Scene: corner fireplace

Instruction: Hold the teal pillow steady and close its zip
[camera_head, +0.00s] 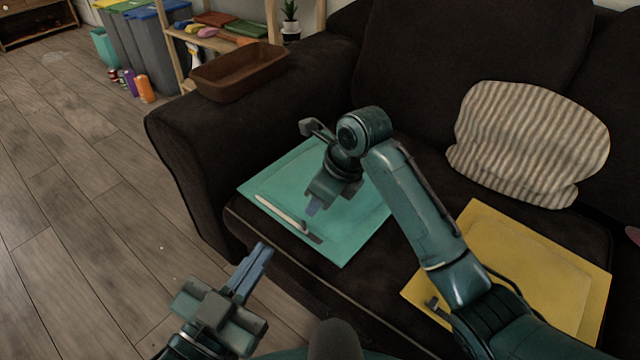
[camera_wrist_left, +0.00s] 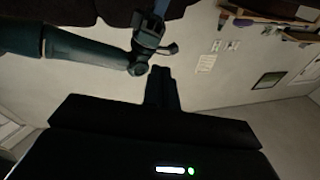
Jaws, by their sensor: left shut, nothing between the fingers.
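The teal pillow (camera_head: 350,236) lies flat on the dark sofa seat in the head view. A pale zip strip (camera_head: 283,213) runs near its front left edge, with a small grey pull (camera_head: 305,228) and a darker stretch towards the right end. My right gripper (camera_head: 313,208) is over the pillow, fingers pointing down beside the zip; whether it touches or grips anything is unclear. My left gripper (camera_head: 264,250) is shut and empty, in front of the sofa's front edge, apart from the pillow.
A yellow pillow (camera_head: 540,270) lies to the right on the seat, and a striped cushion (camera_head: 527,140) leans on the backrest. A brown tray (camera_head: 238,72) sits on the sofa arm.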

